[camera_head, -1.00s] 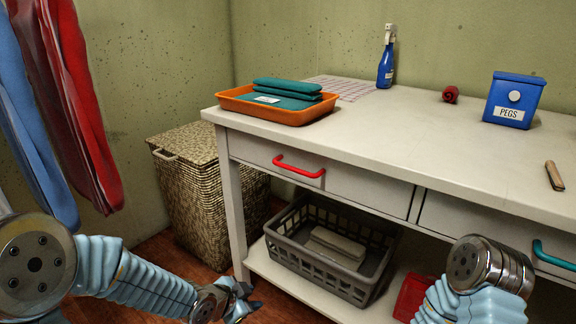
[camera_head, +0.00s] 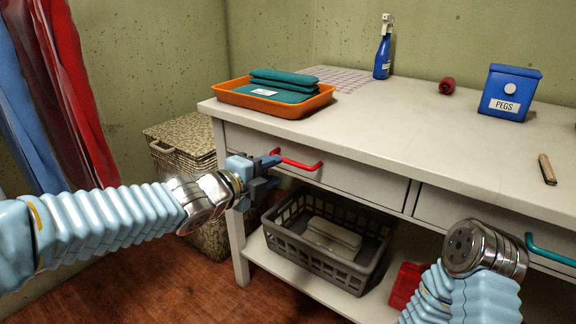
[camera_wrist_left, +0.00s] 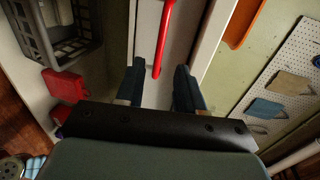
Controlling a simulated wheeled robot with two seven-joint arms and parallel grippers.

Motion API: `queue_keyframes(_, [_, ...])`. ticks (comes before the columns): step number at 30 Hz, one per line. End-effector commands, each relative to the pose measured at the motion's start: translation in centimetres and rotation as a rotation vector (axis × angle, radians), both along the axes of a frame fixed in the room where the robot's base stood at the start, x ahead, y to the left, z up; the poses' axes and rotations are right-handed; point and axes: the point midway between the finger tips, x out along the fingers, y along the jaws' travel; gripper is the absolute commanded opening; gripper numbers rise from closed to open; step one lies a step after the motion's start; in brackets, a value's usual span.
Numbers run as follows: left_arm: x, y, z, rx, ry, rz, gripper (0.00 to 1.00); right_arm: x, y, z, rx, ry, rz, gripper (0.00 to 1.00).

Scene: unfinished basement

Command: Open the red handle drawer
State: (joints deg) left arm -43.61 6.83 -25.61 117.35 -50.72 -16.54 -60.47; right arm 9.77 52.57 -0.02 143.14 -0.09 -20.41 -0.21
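The red handle (camera_head: 298,163) is a bar on the left drawer (camera_head: 352,181) of the white workbench. The drawer looks shut. My left gripper (camera_head: 273,169) is at the left end of the handle, in front of the bench. In the left wrist view its two dark fingers (camera_wrist_left: 158,84) are apart with nothing held. There the red handle (camera_wrist_left: 164,40) runs in line with the gap, its near end showing between the fingertips. I cannot tell whether they touch it. My right gripper is not in view; only part of that arm shows at lower right.
A teal handle (camera_head: 551,252) is on the right drawer. An orange tray (camera_head: 290,109) with teal cloths sits on the worktop (camera_head: 400,125). A grey crate (camera_head: 318,264) and red box (camera_head: 405,285) are on the lower shelf. A wicker hamper (camera_head: 184,139) stands at left.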

Motion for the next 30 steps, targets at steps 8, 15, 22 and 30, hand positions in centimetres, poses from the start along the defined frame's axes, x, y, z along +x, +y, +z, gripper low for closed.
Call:
queue_keyframes(8, [4.3,-3.1,-1.1,0.002,0.001,0.001,0.37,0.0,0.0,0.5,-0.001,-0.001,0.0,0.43])
queue_keyframes(15, [5.5,-4.0,-1.5,0.0,0.003,0.001,0.37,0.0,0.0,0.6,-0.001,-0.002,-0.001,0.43])
queue_keyframes(22, [5.6,-4.0,-1.5,-0.002,0.002,0.002,0.37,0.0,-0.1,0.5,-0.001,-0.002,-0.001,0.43])
queue_keyframes(30, [5.5,-4.0,-1.5,-0.001,0.002,0.001,0.0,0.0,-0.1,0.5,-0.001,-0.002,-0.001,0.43])
